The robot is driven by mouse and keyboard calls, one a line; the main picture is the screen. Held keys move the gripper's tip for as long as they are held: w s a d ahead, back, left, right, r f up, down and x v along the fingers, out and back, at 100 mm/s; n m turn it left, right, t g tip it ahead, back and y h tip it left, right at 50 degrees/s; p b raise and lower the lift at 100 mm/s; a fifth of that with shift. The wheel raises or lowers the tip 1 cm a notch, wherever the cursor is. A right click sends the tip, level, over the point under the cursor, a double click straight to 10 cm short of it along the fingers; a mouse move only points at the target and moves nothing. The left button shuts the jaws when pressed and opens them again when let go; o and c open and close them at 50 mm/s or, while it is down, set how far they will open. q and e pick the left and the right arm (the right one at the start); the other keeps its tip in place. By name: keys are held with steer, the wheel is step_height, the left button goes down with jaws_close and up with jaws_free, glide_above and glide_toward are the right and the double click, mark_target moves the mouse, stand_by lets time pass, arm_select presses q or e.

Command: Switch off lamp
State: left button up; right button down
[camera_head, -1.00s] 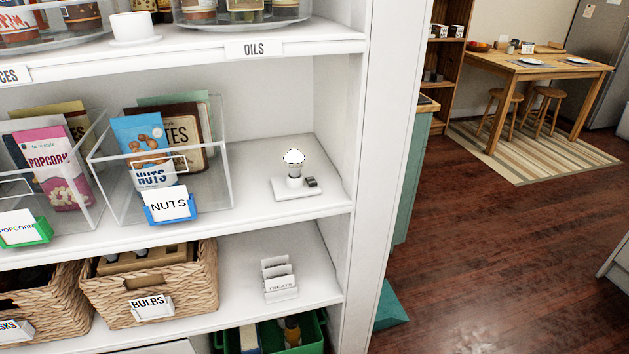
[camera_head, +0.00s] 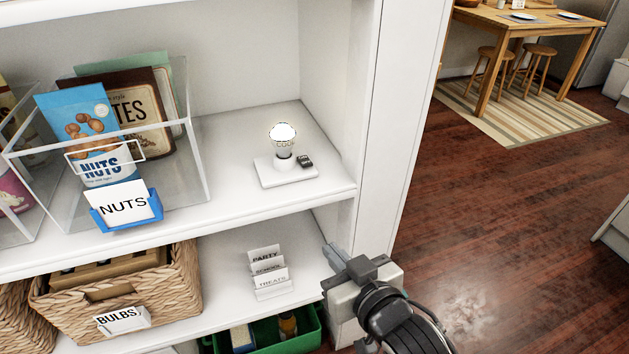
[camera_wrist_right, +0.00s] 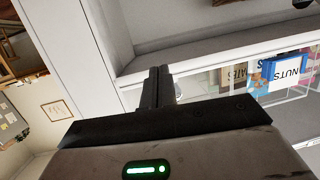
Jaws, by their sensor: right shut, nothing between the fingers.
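The lamp (camera_head: 283,143) is a small bulb, glowing white, upright on a flat white base (camera_head: 284,174). A small dark switch (camera_head: 305,161) sits on the base to the right of the bulb. The lamp stands near the right end of the middle shelf. My right gripper (camera_head: 333,254) is shut and empty, in front of the shelf's right post, lower than the lamp and apart from it. In the right wrist view its fingers (camera_wrist_right: 158,88) show together. The lamp is not clear in that view. My left gripper is not in view.
A clear bin (camera_head: 185,178) with a nuts label stands left of the lamp. Below are a wicker bulbs basket (camera_head: 180,290), a white card holder (camera_head: 272,290) and a green crate (camera_head: 307,340). The white side post (camera_head: 385,150) bounds the shelf at right. Shelf around the lamp is clear.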

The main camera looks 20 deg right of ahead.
arm_select(q)
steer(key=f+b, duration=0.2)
steer(key=b, duration=0.1)
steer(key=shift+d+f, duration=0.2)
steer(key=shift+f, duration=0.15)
arm_select(e)
steer(key=w+r+t, duration=0.2)
steer(key=r, duration=0.3)
steer(key=w+d+r+m+t+h, duration=0.1)
steer(key=w+r+t, duration=0.2)
steer(key=r, duration=0.2)
steer(key=shift+w+d+h, duration=0.2)
steer(key=shift+w+h, duration=0.05)
steer(key=shift+h, duration=0.05)
steer(key=shift+f, duration=0.1)
steer(key=r, duration=0.2)
glide_above(315, 182)
steer(key=w, duration=0.1)
steer(key=f, duration=0.2)
steer(key=f+b, duration=0.1)
steer(key=shift+s+f, duration=0.4)
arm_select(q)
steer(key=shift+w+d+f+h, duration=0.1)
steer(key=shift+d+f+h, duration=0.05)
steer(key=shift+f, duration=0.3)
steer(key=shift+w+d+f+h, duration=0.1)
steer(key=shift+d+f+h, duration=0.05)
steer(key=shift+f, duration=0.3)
arm_select(e)
steer(key=shift+f, duration=0.2)
